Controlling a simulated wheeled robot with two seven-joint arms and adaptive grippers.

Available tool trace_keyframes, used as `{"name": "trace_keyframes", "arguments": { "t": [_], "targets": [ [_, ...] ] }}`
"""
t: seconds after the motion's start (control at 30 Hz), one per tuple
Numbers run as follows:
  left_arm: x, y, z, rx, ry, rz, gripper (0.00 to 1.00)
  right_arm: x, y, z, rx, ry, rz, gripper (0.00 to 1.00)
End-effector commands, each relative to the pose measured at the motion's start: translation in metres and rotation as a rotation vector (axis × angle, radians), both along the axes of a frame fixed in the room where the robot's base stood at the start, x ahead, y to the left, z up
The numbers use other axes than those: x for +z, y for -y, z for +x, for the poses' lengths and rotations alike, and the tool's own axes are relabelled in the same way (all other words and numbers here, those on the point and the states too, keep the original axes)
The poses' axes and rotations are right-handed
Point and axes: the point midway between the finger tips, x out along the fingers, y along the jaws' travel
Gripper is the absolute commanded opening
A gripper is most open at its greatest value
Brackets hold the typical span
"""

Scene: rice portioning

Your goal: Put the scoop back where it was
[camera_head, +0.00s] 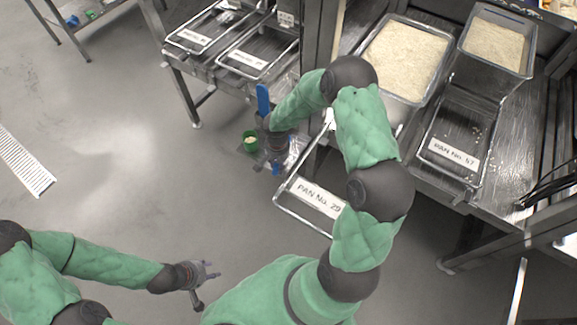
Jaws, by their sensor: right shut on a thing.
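My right gripper (274,152) is over the left side of the work area, beyond the edge of the tables, and shut on the scoop. The scoop's blue part (263,101) sticks up beside the gripper. A small green cup-like thing (250,142) with something pale in it shows just left of the gripper; I cannot tell if it is part of the scoop. My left gripper (212,272) is open and empty, low over the floor at the lower left.
A deep pan of rice (445,50) and a smaller one (522,62) stand at the upper right. Pan 57 (430,142) and pan 29 (284,192) are nearer. Two labelled trays lie on the left table (180,62). My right arm hides part of pan 29.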

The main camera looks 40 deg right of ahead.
Motion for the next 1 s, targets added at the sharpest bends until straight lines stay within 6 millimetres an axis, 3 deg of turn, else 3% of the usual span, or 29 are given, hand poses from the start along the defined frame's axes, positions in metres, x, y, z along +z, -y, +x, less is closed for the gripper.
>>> {"name": "trace_keyframes", "arguments": {
  "t": [0.03, 0.2, 0.33, 0.57, 0.8, 1.0],
  "targets": [
    [-0.004, 0.0, 0.0, 0.0, 0.0, 0.0, 0.4, -0.008, 0.012, 0.003, -0.006, -0.001, 0.0, 0.0],
    [-0.013, 0.0, 0.0, 0.0, 0.0, 0.0, 0.4, -0.037, 0.032, 0.009, -0.003, -0.001, 0.001, 0.0],
    [-0.016, 0.0, 0.0, 0.0, 0.0, 0.0, 0.4, -0.049, 0.043, 0.013, -0.002, 0.001, 0.001, 0.0],
    [-0.019, 0.0, 0.0, 0.0, 0.0, 0.0, 0.4, -0.059, 0.051, 0.016, -0.001, 0.0, 0.0, 0.0],
    [-0.034, 0.0, 0.0, 0.0, 0.0, 0.0, 0.4, -0.092, 0.055, 0.016, 0.0, -0.001, 0.001, 0.0],
    [-0.034, 0.0, 0.0, 0.0, 0.0, 0.0, 0.4, -0.093, 0.055, 0.017, -0.001, 0.001, 0.0, 0.0]
  ]
}}
